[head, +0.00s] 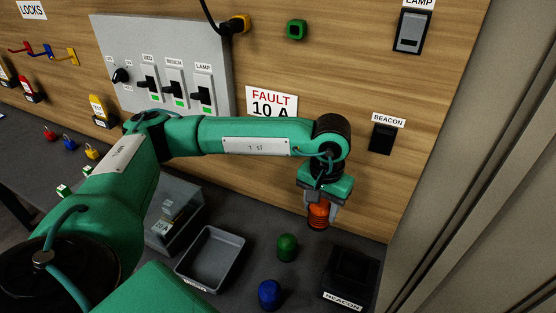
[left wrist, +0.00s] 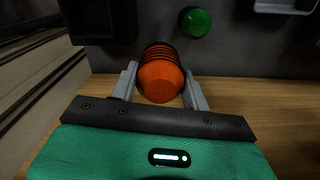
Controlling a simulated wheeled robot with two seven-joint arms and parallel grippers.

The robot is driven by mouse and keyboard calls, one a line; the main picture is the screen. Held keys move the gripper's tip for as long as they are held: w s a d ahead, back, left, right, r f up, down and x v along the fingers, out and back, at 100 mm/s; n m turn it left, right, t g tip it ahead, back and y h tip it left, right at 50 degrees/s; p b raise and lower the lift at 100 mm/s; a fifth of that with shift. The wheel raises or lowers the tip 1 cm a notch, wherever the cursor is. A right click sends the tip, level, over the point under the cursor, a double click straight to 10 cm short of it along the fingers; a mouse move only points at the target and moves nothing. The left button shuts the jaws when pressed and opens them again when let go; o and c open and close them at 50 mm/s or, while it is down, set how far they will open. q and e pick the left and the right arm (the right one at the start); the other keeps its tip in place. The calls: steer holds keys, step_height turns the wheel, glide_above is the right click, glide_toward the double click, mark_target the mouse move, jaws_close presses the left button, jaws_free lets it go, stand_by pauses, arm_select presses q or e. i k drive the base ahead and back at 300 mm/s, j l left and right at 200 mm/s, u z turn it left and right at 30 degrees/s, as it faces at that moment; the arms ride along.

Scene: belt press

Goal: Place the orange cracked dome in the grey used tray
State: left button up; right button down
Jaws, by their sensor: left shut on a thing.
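An orange dome (head: 318,214) with a dark ribbed part hangs in my left gripper (head: 319,204), raised in front of the wooden panel. The left wrist view shows the orange dome (left wrist: 161,80) between the two grey fingers of my left gripper (left wrist: 164,88). No crack can be made out on it. The grey tray (head: 180,262) stands on the dark bench, to the left of and below the gripper. The tray looks empty; the label on its front is too small to read. My right gripper is not in view.
A green dome (head: 287,247) and a blue dome (head: 270,294) stand on the bench right of the tray. A black box labelled BEACON (head: 350,275) is at the bench's right. A clear box (head: 174,215) stands left of the tray. A wooden panel with switches rises behind.

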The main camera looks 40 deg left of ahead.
mark_target(207, 271)
steer(key=u, duration=1.25)
